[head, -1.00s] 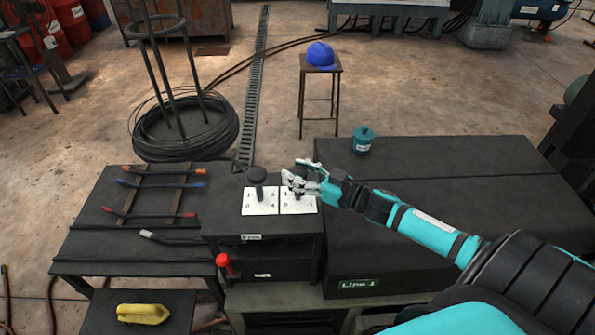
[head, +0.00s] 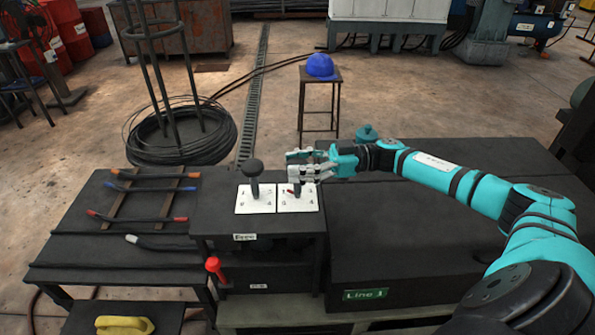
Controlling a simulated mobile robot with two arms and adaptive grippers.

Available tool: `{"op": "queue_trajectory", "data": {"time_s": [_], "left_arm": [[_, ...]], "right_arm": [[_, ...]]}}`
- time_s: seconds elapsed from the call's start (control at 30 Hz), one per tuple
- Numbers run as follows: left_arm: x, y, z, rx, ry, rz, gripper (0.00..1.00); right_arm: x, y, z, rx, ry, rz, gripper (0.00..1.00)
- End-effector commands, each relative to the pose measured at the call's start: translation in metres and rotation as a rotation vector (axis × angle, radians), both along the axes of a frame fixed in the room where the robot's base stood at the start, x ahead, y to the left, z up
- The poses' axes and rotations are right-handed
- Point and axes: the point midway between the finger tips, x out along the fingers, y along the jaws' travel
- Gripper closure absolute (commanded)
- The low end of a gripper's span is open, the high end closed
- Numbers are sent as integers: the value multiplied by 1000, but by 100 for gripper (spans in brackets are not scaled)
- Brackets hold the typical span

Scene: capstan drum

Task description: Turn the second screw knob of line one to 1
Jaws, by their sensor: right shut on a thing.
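Two white dial plates with numbers lie side by side on the dark cabinet top in the head view. The left plate (head: 255,205) carries a black ball-topped knob (head: 254,168) that leans slightly. The right plate (head: 297,204) belongs to the second knob, which is mostly hidden behind my fingers. A small red mark (head: 291,191) shows on the right plate; I cannot tell which number it is at. My right gripper (head: 298,167) comes in from the right over the right plate and is shut on the second knob. My left gripper is out of view.
A green "Line 1" sign (head: 365,294) is on the front of the black housing. A red handle (head: 215,268) sticks out at the cabinet's left front. A teal canister (head: 366,133) stands behind my right arm. Rods lie on the left table (head: 75,235).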

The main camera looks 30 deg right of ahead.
Motion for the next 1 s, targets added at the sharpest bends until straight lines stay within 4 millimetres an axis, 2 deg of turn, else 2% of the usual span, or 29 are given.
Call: {"op": "queue_trajectory", "data": {"time_s": [0.5,0.53,0.7,1.0], "left_arm": [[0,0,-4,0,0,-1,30],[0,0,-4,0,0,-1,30],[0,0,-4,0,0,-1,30],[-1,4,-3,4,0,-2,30]], "right_arm": [[0,0,-2,-2,3,19,86],[0,0,-2,-2,3,19,51],[0,0,-1,-1,2,19,30],[-1,-1,-1,0,1,19,30]]}}
